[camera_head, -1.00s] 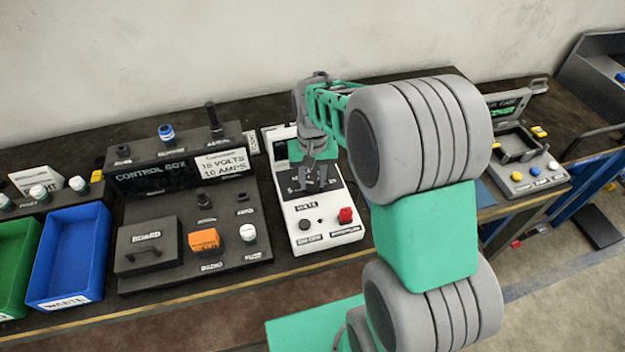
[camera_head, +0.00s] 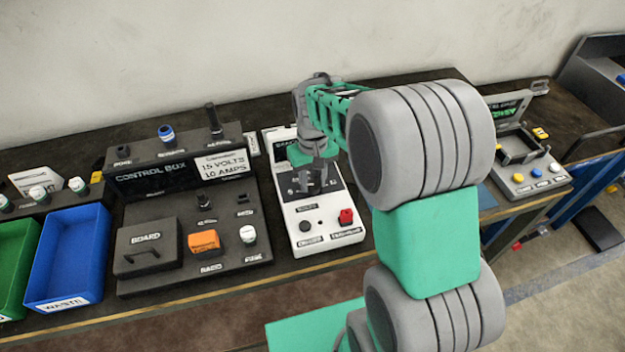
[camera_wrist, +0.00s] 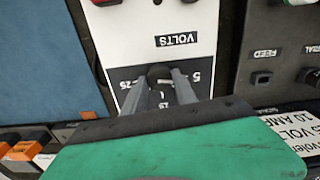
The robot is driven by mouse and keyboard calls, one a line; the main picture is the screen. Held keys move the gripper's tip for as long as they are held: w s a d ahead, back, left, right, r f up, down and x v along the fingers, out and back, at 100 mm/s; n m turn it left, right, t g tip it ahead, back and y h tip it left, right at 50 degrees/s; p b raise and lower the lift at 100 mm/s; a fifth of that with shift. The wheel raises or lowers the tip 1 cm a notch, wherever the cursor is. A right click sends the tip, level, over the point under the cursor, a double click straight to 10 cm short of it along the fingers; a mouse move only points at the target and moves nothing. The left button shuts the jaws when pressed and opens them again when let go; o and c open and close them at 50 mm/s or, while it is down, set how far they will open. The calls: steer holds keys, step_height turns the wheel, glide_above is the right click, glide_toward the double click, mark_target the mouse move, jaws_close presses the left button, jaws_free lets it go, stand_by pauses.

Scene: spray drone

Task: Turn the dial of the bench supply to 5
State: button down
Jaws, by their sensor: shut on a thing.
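The bench supply (camera_head: 325,220) is a white box with a dark dial panel. It also shows in the wrist view (camera_wrist: 180,20), with a VOLTS label and printed numbers around the dial, a 5 among them. My gripper (camera_head: 314,188) is down over the dial panel. In the wrist view its two fingers (camera_wrist: 160,80) are shut on the dark dial (camera_wrist: 159,71), one on each side. The dial's pointer is hidden or too small to read, so I cannot tell its setting.
The control box (camera_head: 150,180) and a panel with an orange block (camera_head: 203,241) stand to the left. Blue (camera_head: 70,255) and green (camera_head: 15,255) bins stand farther left. A red switch (camera_head: 346,216) sits on the supply's front. A grey case (camera_head: 520,180) is at the right.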

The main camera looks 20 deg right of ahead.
mark_target(313, 183)
steer(key=c, duration=1)
jaws_free()
step_height(313, 183, up, 8)
steer(key=shift+f+b, duration=0.1)
steer(key=shift+b, duration=0.5)
steer(key=s+r+m+t, duration=0.1)
steer(key=s+r+t, duration=0.1)
steer(key=s, duration=1.2)
steer(key=shift+a+r+t, duration=0.15)
steer(key=shift+r+t, duration=0.15)
steer(key=shift+t, duration=0.6)
